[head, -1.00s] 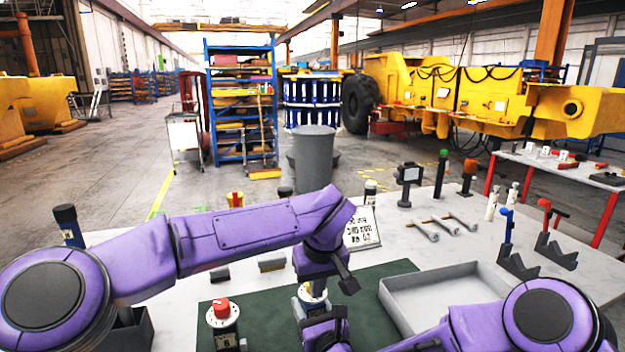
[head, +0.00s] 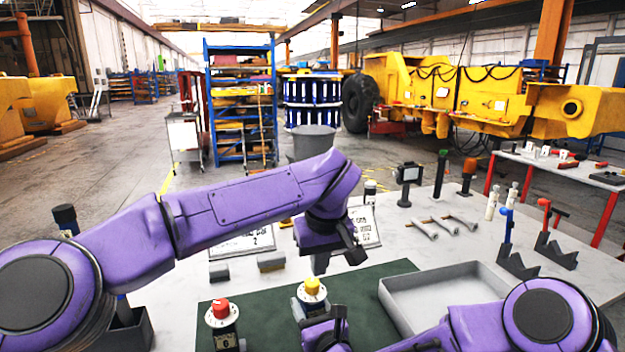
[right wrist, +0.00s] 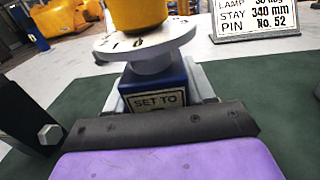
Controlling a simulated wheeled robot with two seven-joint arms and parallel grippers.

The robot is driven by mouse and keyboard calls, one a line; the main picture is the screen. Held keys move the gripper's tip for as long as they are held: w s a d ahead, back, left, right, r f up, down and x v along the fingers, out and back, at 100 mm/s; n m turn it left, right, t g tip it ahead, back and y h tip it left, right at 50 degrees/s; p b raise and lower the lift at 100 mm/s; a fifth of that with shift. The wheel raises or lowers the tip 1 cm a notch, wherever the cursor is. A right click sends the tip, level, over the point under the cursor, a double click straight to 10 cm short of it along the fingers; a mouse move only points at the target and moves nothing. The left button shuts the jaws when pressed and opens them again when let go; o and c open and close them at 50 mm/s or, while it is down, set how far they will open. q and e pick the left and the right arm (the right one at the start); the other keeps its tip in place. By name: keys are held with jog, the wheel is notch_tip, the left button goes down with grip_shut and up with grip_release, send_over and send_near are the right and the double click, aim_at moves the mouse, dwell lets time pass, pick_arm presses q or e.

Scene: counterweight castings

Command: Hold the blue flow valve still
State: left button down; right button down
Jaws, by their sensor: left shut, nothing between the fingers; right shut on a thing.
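The blue flow valve has a yellow knob and white dial; its knob and dial show in the head view (head: 312,291). In the right wrist view its blue body (right wrist: 158,84) bears a "SET TO" label, with the lower part hidden. My right gripper (head: 325,328) is shut on the blue body, and the valve looks upright. My left gripper (head: 321,264) is shut and empty, above and behind the yellow knob, apart from it.
A red-knobbed valve (head: 221,322) stands left on the green mat (head: 265,312). A grey tray (head: 388,293) is at right. Blue-handled (head: 507,224) and red-handled levers (head: 546,216) stand far right.

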jog(key=shift+s+f, duration=0.1)
jog(key=shift+f, duration=0.25)
jog(key=c, duration=0.6)
grip_release()
jog(key=shift+c, duration=0.2)
jog(key=o, duration=0.3)
jog(key=shift+d, duration=0.1)
jog(key=shift+w, duration=0.2)
jog(key=shift+r, duration=0.1)
